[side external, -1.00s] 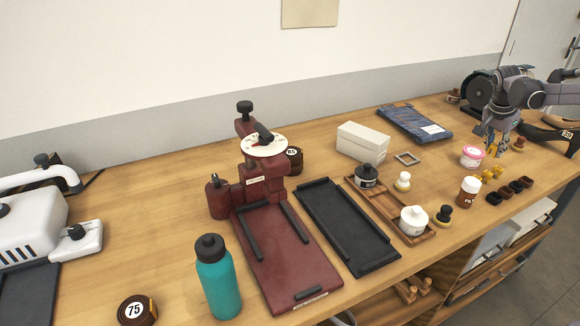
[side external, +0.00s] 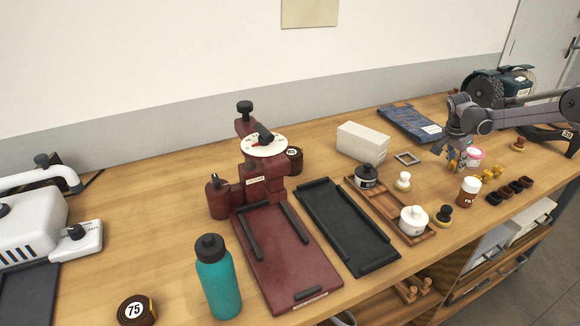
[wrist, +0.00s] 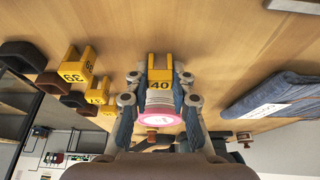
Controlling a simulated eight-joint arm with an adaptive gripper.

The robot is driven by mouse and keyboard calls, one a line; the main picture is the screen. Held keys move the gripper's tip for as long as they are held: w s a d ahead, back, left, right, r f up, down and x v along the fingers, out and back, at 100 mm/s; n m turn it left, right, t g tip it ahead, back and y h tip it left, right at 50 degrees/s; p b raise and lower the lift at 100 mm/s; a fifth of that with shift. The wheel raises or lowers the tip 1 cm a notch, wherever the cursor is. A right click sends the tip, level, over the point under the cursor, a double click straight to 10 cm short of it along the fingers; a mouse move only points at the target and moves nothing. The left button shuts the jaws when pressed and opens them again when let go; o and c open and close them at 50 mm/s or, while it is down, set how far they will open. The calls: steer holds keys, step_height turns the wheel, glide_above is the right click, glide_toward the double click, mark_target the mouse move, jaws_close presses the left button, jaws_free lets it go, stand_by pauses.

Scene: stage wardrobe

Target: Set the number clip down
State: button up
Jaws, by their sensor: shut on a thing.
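My gripper (side external: 454,163) is near the right end of the bench, just left of the pink-lidded jar (side external: 475,156). In the wrist view my gripper (wrist: 160,82) is shut on a yellow number clip (wrist: 160,70) marked 40, its two prongs pointing away from my wrist. The clip is small in the side view, and whether it touches the bench is hard to tell. Other yellow number clips (side external: 491,173) sit on the bench to the right; they also show at the left of the wrist view (wrist: 78,66).
A brown bottle (side external: 468,191) and several dark clips (side external: 512,188) stand in front. A grey square frame (side external: 407,158) and a white box (side external: 363,141) are to the left. Folded denim (side external: 410,124) lies behind. Bare wood lies between the frame and my gripper.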

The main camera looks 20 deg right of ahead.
steer(key=shift+f, duration=0.15)
steer(key=o, duration=0.7)
steer(key=shift+o, duration=0.2)
steer(key=v, duration=1.2)
steer(key=s+a+r+n+t, duration=0.2)
steer(key=s+a+r+n, duration=0.25)
steer(key=a, duration=0.45)
steer(key=s+a+f+n+t+y, duration=0.2)
steer(key=s+a+n, duration=0.4)
steer(key=s+a, duration=0.2)
steer(key=s+a+f+n+t+y, duration=0.2)
steer(key=s+a+n, duration=0.5)
steer(key=a, duration=0.4)
steer(key=shift+s+t, duration=0.6)
steer(key=shift+s, duration=0.05)
steer(key=shift+a+n, duration=0.1)
steer(key=shift+n, duration=0.15)
